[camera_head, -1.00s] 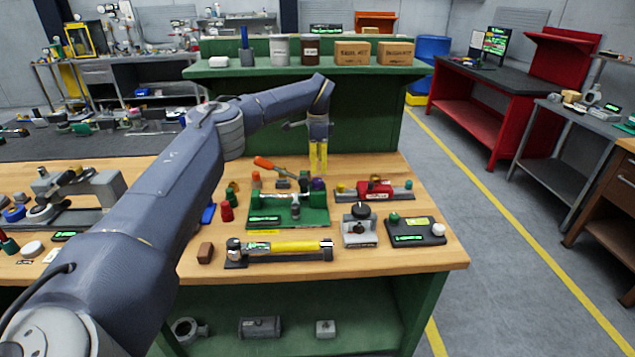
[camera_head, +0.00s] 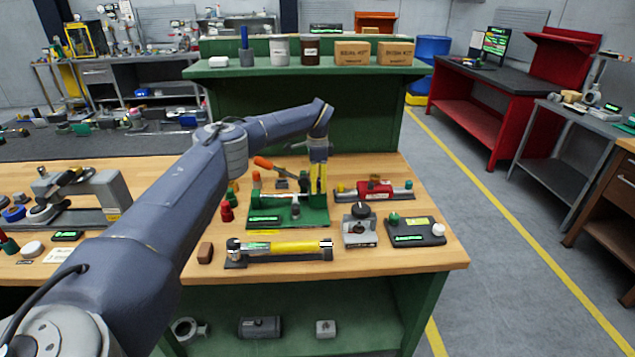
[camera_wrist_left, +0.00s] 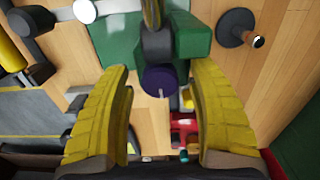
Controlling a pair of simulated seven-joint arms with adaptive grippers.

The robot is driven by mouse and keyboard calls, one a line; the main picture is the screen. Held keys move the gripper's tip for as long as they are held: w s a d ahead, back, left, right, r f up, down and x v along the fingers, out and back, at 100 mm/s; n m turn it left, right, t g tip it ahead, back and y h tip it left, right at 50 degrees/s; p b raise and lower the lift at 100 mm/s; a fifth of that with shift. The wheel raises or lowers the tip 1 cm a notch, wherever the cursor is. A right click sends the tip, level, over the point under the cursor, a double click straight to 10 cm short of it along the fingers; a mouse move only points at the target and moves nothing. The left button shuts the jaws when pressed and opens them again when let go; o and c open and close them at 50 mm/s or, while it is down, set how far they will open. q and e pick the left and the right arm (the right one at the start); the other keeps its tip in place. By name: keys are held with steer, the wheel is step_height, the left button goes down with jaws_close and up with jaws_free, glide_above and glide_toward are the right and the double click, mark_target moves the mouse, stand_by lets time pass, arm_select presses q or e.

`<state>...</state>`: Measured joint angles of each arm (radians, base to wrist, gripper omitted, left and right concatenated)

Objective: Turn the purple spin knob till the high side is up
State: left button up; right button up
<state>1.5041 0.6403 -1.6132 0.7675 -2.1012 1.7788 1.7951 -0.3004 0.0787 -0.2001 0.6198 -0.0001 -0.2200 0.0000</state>
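The purple spin knob (camera_wrist_left: 160,81) shows in the left wrist view as a dark purple round piece with a pale mark on its face. It sits at the end of a grey shaft beside a green block (camera_wrist_left: 193,35). My left gripper (camera_head: 318,190) has yellow fingers pointing down at the right end of the green valve fixture (camera_head: 266,214). In the left wrist view the two fingers (camera_wrist_left: 160,108) are spread, one on each side of the knob, with gaps between. In the head view the fingers hide the knob. My right gripper is not in view.
An orange-handled lever (camera_head: 266,163) stands behind the fixture. A red device on a grey rail (camera_head: 374,189) is close on the right. A yellow cylinder tool (camera_head: 290,247) and a black-knobbed block (camera_head: 360,225) lie in front. Bare wood is at the bench's front right.

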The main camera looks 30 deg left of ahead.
arm_select(q)
jaws_close()
steer(key=shift+m, duration=0.3)
steer(key=m, duration=0.4)
steer(key=shift+m, duration=0.4)
steer(key=m, duration=0.5)
steer(key=shift+m, duration=0.3)
stand_by(0.4)
jaws_free()
steer(key=shift+r, duration=0.1)
